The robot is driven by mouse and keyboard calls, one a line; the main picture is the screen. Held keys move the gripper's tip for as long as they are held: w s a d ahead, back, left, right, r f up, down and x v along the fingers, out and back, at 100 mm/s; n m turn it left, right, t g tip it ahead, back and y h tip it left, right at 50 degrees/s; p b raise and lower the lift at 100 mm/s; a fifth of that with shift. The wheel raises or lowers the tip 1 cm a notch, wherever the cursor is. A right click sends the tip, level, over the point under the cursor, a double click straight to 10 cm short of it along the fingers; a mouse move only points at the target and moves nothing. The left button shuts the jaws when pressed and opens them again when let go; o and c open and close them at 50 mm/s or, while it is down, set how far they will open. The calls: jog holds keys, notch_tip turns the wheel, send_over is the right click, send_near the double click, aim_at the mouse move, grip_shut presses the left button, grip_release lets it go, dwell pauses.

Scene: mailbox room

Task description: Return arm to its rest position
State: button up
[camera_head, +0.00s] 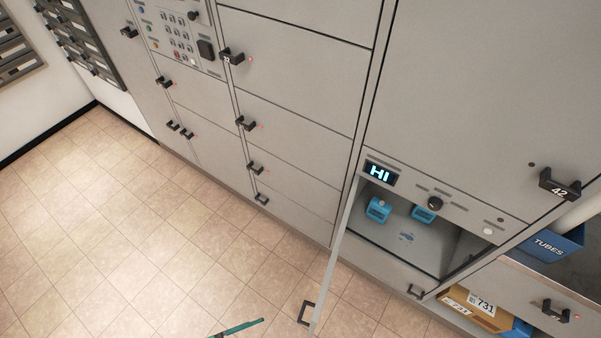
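My gripper cannot be made out in the head view, and no fingertips show. A thin teal bar with dark parts (238,328) pokes in at the bottom edge; I cannot tell whether it is part of my arm. No other piece of an arm is visible.
A locker door (327,285) stands open, its handle (306,312) over the floor. Its compartment (405,245) holds two blue items (378,209) under a lit "HI" display (380,173). A blue "TUBES" box (552,246) and a cardboard box (474,307) sit right. The tiled floor (110,220) is clear at left.

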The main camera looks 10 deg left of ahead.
jog(key=s+d+r+n+t+y, duration=0.1)
jog(key=d+r+n+t+y, duration=0.2)
jog(key=d+r+n+y, duration=0.4)
jog(key=s+d+r+n+t+y, duration=0.2)
jog(key=d+r+n+t+y, duration=0.15)
jog(key=d+r, duration=0.45)
notch_tip(320, 180, up, 12)
jog(key=w+a+n+y, duration=0.1)
jog(key=w+n+y, duration=0.1)
jog(key=n+y, duration=0.1)
jog(key=shift+w+f+n+y, duration=0.2)
jog(key=shift+w+n+y, duration=0.15)
jog(key=shift+w+y, duration=0.1)
jog(key=shift+t, duration=0.25)
jog(key=shift+c, duration=0.6)
